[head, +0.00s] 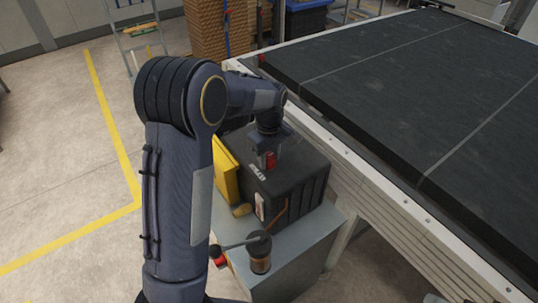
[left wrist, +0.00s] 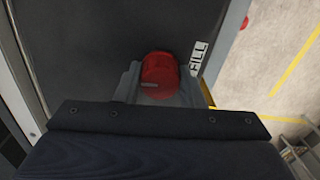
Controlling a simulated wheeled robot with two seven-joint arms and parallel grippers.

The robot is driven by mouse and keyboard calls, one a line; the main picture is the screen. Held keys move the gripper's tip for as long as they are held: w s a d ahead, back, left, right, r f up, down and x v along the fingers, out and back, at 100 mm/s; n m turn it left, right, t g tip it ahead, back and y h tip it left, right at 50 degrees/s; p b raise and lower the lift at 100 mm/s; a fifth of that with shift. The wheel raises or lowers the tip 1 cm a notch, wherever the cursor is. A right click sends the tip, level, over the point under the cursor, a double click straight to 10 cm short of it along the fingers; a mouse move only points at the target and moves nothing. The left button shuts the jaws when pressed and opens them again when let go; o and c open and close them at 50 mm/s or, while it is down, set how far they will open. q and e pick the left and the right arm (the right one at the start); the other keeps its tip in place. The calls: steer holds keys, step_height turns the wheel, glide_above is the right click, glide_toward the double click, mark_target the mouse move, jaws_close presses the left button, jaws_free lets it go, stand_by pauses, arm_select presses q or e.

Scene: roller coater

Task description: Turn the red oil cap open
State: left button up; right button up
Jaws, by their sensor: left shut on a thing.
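The red oil cap (left wrist: 158,72) sits on the top of a dark box-shaped tank, beside a white label that reads "FILL". The dark tank (head: 300,170) stands on a grey cabinet. My right gripper is not in view.
A yellow panel (head: 226,170) stands beside the tank. A dark container with a long handle (head: 260,252) stands at the front of the grey cabinet (head: 295,255). A wide black conveyor belt (head: 420,90) with a metal frame runs along the right.

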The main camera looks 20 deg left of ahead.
mark_target(269, 156)
arm_select(q)
steer(key=shift+w+r+n, duration=0.1)
steer(key=shift+r+n, duration=0.05)
steer(key=shift+n, duration=0.35)
steer(key=o, duration=1)
step_height(269, 156, up, 8)
steer(key=shift+f, duration=0.25)
steer(key=shift+r, duration=0.1)
